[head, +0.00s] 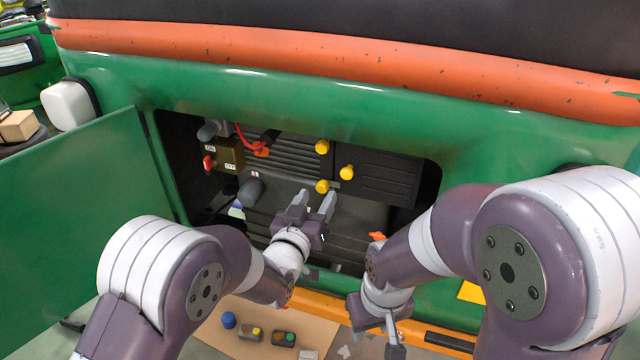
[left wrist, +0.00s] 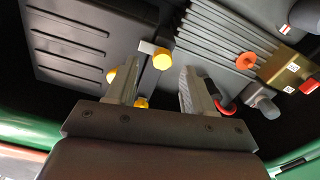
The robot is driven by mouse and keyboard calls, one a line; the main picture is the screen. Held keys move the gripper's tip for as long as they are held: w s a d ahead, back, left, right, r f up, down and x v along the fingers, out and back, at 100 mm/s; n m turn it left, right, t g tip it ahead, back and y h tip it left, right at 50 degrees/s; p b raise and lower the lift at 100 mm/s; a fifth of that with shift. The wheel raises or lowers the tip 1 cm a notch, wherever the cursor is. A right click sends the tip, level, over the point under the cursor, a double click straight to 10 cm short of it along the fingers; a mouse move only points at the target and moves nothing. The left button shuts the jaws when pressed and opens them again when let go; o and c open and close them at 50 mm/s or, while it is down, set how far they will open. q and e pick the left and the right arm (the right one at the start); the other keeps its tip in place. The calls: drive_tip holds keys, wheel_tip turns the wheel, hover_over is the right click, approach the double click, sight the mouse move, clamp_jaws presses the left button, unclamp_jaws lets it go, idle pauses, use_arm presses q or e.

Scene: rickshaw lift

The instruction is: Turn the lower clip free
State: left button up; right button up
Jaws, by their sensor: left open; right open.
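The lower yellow clip (head: 322,186) sits at the bottom edge of the finned grey unit inside the open bay. It also shows in the left wrist view (left wrist: 163,59), with a pale metal tab beside it. Two other yellow clips, the upper one (head: 322,146) and the right one (head: 347,172), are above it. My left gripper (head: 315,199) is open, with its fingertips just below the lower clip in the head view. In the left wrist view the clip shows between and beyond the fingertips (left wrist: 158,76). My right gripper (head: 394,342) is open and low outside the bay, partly seen.
A black ribbed box (head: 385,178) fills the bay's right side. A switch box (head: 230,155) with a red knob, a red cable (head: 241,134) and a grey cylinder (head: 250,191) are at left. The green door (head: 75,200) stands open. Small button boxes (head: 250,332) lie below.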

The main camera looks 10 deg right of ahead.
sight(322, 190)
use_arm(q)
drive_tip(key=x, duration=0.3)
drive_tip(key=shift+w+a+p, duration=0.1)
drive_tip(key=shift+a+p, duration=0.15)
drive_tip(key=shift+p, duration=0.05)
drive_tip(key=shift+w+d, duration=0.1)
drive_tip(key=shift+d, duration=0.05)
clamp_jaws()
drive_tip(key=shift+f+m+b, duration=0.2)
drive_tip(key=shift+m+b, duration=0.2)
drive_tip(key=shift+b, duration=0.3)
drive_tip(key=m+b, duration=0.8)
drive_tip(key=b, duration=0.1)
drive_tip(key=shift+d+m, duration=0.1)
drive_tip(key=shift+m, duration=0.2)
drive_tip(key=m+b, duration=0.3)
drive_tip(key=m, duration=0.1)
drive_tip(key=shift+m+b, duration=1.3)
drive_tip(key=shift+m, duration=0.9)
